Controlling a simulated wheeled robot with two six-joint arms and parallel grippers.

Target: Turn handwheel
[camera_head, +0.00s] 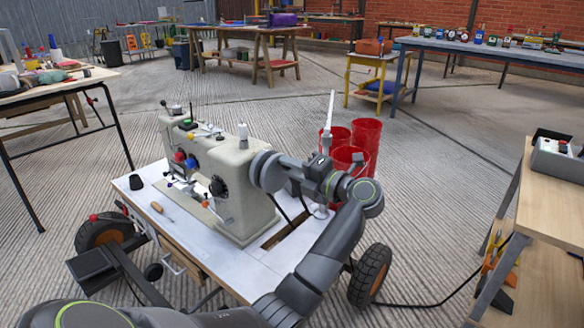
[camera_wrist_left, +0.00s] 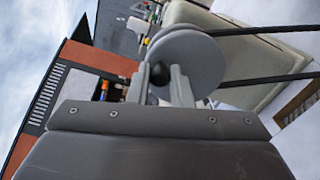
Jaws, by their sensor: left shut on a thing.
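A beige sewing machine (camera_head: 240,185) stands on a white-topped table (camera_head: 150,200). My left gripper (camera_head: 276,172) is at the right end of the machine, where its handwheel sits; the arm hides much of this spot. In the left wrist view, the handwheel is a round grey disc (camera_wrist_left: 190,58) with two dark belt strands running right. There my left gripper (camera_wrist_left: 160,82) has its two fingers at the dark knob of the wheel, closed on it. My right gripper is not in view.
Red bins (camera_head: 367,140) stand behind the arm. A screwdriver (camera_head: 161,210) and a small black cup (camera_head: 136,182) lie on the machine table's left part. A wooden bench (camera_head: 558,225) stands at the right, and a workbench (camera_head: 60,88) at the left.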

